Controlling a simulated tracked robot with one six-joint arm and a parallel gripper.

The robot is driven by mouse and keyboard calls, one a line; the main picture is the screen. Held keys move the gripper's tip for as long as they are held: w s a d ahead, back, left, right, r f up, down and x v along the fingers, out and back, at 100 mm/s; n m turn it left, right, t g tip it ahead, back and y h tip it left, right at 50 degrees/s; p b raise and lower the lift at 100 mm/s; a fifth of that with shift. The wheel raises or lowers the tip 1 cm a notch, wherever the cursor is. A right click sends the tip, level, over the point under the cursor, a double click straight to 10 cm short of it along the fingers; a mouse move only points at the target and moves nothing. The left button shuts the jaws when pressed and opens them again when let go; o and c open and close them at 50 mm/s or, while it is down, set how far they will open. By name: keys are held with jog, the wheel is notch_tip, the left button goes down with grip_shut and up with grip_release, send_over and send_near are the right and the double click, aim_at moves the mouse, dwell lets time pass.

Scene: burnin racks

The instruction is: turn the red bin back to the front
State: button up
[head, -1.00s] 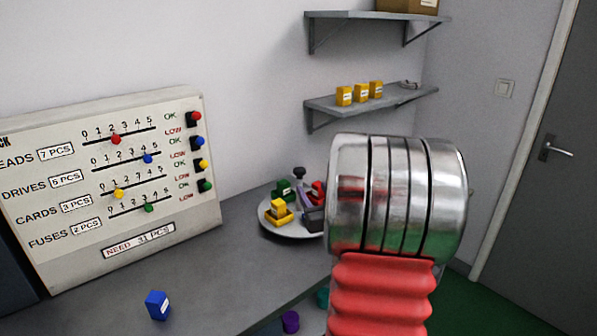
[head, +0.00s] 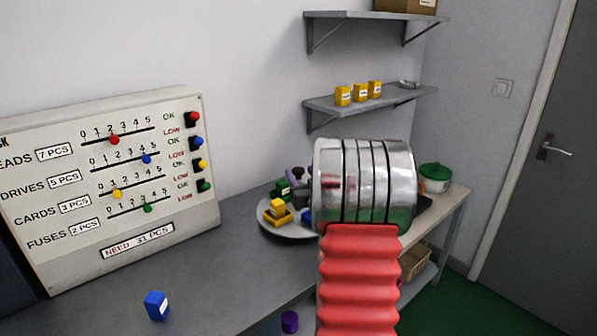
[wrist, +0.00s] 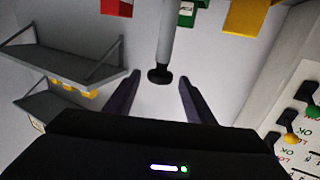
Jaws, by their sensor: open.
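The round turntable (head: 268,230) stands on the bench, partly hidden behind my arm. A yellow bin (head: 279,215) is at its left front, a green bin (head: 283,190) behind it, and part of a blue bin (head: 307,216) shows at the arm's edge. The red bin (wrist: 117,8) shows only in the wrist view, cut off at the top left; my arm hides it in the head view. My gripper (wrist: 158,82) is open and empty in the wrist view. A grey post with a black knob (wrist: 160,75) lies between its fingers in that picture, with gaps on both sides.
A stock panel (head: 110,185) with sliders stands at the left. A green-lidded pot (head: 434,176) stands at the right end. Shelves (head: 370,100) hang on the wall above. The bench's left-middle is clear.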

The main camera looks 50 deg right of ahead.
jog(key=shift+x, duration=1.65)
jog(key=shift+c, duration=0.4)
grip_shut()
